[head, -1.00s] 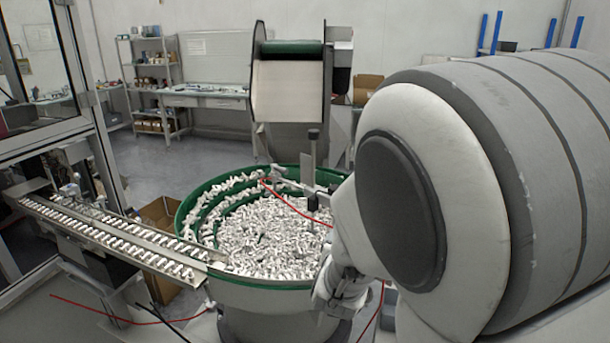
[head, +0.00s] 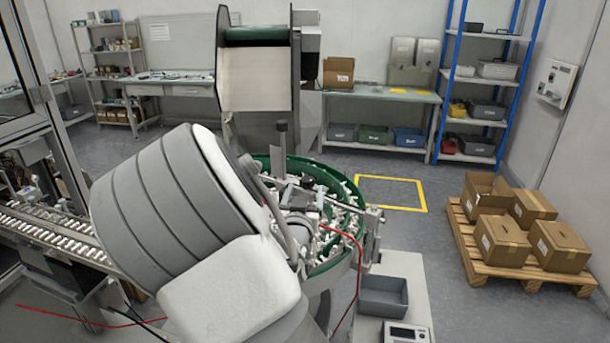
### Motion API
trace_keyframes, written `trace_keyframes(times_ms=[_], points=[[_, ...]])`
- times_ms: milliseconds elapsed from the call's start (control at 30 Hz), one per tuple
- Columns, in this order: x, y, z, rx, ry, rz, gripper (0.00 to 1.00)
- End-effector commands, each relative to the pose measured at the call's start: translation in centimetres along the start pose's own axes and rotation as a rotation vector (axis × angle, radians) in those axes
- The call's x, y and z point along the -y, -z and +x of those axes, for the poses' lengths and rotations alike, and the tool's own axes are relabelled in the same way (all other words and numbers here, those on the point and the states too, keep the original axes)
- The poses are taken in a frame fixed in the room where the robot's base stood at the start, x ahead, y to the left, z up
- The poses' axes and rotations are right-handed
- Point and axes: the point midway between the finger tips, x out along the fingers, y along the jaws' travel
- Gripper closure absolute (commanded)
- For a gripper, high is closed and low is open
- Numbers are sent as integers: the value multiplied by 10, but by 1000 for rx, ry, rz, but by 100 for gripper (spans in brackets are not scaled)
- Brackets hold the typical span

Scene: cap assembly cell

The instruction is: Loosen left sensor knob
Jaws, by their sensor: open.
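The feeder bowl (head: 355,262) has a green rim and holds many small white caps; my arm covers its left and front. A dark upright post (head: 283,140) rises at its back. My gripper (head: 308,197) is over the bowl among the sensor brackets, small and partly masked by my wrist. It is open, and nothing shows between its fingers. The left sensor knob cannot be told apart from the gripper and bracket parts there, so contact cannot be judged. Another bracket with a rod (head: 372,222) stands at the bowl's right rim. A red cable (head: 358,262) runs over the rim.
A cap track (head: 50,235) runs left behind my arm. A hopper (head: 255,75) stands behind the bowl. A grey bin (head: 383,296) and a small control box (head: 406,333) sit at the front right. Boxes on a pallet (head: 580,280) stand right; the floor between is clear.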

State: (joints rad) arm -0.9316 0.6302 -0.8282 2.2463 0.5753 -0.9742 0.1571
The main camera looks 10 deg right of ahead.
Motion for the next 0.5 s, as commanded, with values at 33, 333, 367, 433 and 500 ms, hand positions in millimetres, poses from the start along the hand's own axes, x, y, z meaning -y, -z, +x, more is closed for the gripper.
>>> trace_keyframes(times_ms=[33, 333, 367, 433, 500], points=[[-1, 1, 12, -1, -2, -3, 24], [0, 1, 62, 0, -1, -1, 24], [0, 1, 65, 0, -1, -2, 24], [0, 0, 71, 1, 0, -1, 24], [0, 0, 74, 1, 1, -1, 24]])
